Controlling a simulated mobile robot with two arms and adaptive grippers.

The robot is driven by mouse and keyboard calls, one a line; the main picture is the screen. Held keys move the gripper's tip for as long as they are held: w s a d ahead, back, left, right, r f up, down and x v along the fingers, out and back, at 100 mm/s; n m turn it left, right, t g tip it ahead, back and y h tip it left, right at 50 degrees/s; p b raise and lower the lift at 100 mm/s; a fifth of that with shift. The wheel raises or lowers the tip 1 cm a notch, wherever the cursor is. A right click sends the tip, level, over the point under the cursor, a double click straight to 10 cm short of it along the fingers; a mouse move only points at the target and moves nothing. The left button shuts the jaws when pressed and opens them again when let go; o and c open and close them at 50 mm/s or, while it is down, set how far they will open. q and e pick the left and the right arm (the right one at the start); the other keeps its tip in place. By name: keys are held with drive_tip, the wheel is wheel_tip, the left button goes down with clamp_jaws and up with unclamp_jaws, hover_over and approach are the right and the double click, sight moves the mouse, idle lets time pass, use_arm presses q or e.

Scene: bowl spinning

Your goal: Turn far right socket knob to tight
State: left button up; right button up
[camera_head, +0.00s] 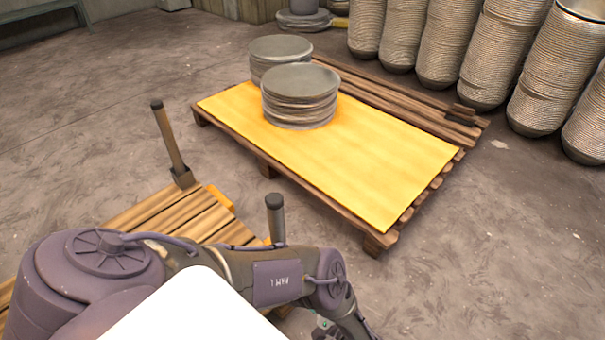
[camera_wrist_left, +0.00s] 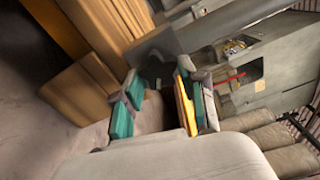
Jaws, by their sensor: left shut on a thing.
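My left gripper (camera_wrist_left: 160,112) has its teal-padded fingers standing apart around something in the left wrist view. I cannot make out what it holds. A narrow yellow-orange strip (camera_wrist_left: 185,104) shows beside the right-hand finger. A dark grey block (camera_wrist_left: 155,58) lies just beyond the fingers, beside wooden boards (camera_wrist_left: 85,92). In the head view my left arm reaches over the near slatted pallet, and its gripper is mostly cut off at the bottom edge. That pallet carries upright posts, one at its far corner (camera_head: 170,140) and one nearer (camera_head: 275,218). The socket knob is not clearly visible. My right gripper is not in view.
A second pallet with a yellow sheet (camera_head: 380,165) bears stacks of grey discs (camera_head: 300,95). Tall stacks of bowls (camera_head: 500,50) line the back right. Bare floor (camera_head: 500,245) lies to the right. Grey machinery (camera_wrist_left: 245,75) shows in the wrist view.

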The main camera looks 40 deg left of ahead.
use_arm(q)
drive_tip(key=shift+a, duration=0.1)
idle(0.4)
drive_tip(key=o, duration=1.1)
drive_tip(key=shift+o, duration=0.2)
